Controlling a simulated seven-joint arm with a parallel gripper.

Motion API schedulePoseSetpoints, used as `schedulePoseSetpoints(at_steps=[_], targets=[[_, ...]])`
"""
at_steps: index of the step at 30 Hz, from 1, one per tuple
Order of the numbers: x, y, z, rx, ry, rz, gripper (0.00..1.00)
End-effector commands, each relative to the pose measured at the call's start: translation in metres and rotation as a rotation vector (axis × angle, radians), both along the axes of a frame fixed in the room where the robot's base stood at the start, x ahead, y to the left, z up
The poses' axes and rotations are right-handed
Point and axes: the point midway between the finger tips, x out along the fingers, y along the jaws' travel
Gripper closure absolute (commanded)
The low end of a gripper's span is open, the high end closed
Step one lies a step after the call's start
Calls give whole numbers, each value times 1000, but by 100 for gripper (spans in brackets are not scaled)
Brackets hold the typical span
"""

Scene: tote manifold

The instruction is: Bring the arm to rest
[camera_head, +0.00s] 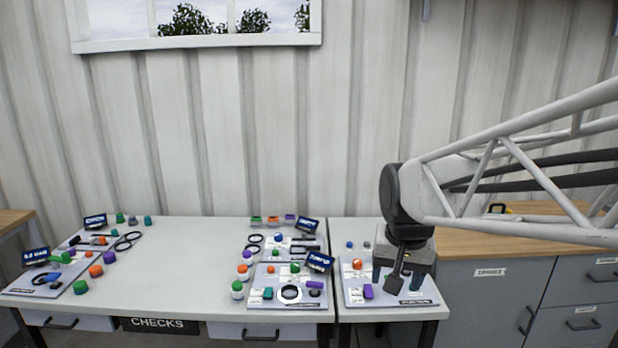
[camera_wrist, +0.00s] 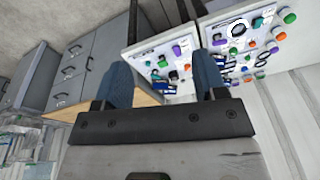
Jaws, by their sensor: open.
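My gripper (camera_head: 396,280) hangs over the right end of the white table in the head view, pointing down above a grey board (camera_head: 425,298). In the wrist view my gripper (camera_wrist: 164,80) shows two blue fingers spread apart, with nothing held between them. My arm comes in from the right side of the head view. A purple piece (camera_head: 368,291) and an orange piece (camera_head: 358,264) are on the board just left of the fingers. Part of the board is hidden behind the gripper. I cannot tell the exact height of the fingertips above it.
Other boards with coloured caps and black rings lie at the middle (camera_head: 262,300) and left (camera_head: 18,288) of the white table (camera_head: 190,260). The table is clear between them. A grey cabinet (camera_head: 495,300) with a wooden top stands at the right. A corrugated wall (camera_head: 200,130) stands behind.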

Motion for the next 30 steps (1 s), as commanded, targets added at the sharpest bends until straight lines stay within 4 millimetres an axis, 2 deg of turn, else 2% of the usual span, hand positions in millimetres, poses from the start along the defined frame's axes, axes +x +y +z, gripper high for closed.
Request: schedulePoseSetpoints(at_steps=[1,6,16,22,30], targets=[[-14,-3,0,-3,-7,14,35],[-57,-11,-5,-18,-19,66,35],[-133,-23,-24,-46,-40,163,35],[-157,-26,-33,-57,-48,197,35],[-162,-27,-36,-60,-49,205,35]])
